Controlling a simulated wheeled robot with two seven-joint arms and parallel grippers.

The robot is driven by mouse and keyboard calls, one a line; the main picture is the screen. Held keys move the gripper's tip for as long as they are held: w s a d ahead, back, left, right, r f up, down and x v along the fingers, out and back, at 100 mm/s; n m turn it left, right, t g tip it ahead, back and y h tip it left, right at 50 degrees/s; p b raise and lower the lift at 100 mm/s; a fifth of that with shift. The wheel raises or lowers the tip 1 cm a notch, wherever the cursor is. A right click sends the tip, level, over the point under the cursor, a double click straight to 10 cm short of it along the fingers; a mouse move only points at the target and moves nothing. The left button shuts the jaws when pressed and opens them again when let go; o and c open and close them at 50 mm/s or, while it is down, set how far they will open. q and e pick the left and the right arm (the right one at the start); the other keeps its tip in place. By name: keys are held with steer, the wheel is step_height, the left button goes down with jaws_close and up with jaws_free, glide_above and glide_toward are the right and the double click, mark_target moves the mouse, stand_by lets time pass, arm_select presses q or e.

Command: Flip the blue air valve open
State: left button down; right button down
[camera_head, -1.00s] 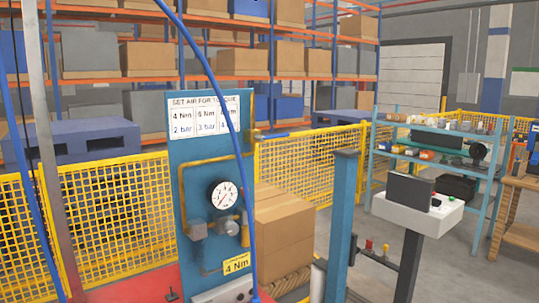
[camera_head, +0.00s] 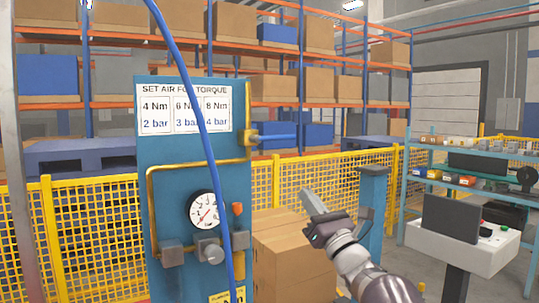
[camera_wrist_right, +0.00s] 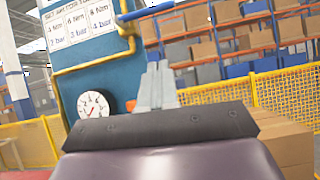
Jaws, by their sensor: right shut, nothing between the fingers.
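The blue air valve's lever (camera_head: 275,137) sticks out level to the right from a brass fitting (camera_head: 248,139) on the right edge of the blue panel (camera_head: 190,148). In the right wrist view the blue lever (camera_wrist_right: 148,11) shows at the top, above the fingertips. My right gripper (camera_head: 307,194) is shut and empty, below and to the right of the lever and apart from it, with its fingers pointing up and left. Its closed fingers also show in the right wrist view (camera_wrist_right: 157,72). My left gripper is out of view.
A pressure gauge (camera_head: 205,211) and a regulator (camera_head: 210,250) sit lower on the panel. A blue hose (camera_head: 205,130) hangs across its front. Cardboard boxes (camera_head: 282,265), a blue post (camera_head: 371,205) and a control box (camera_head: 462,243) stand to the right. Yellow mesh fencing (camera_head: 82,225) runs behind.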

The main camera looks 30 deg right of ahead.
mark_target(274, 138)
steer(key=w+r+p, duration=0.6)
steer(key=w+r, duration=0.2)
steer(key=r, duration=0.1)
steer(key=shift+w+a+r+n, duration=0.35)
steer(key=shift+w+n, duration=0.05)
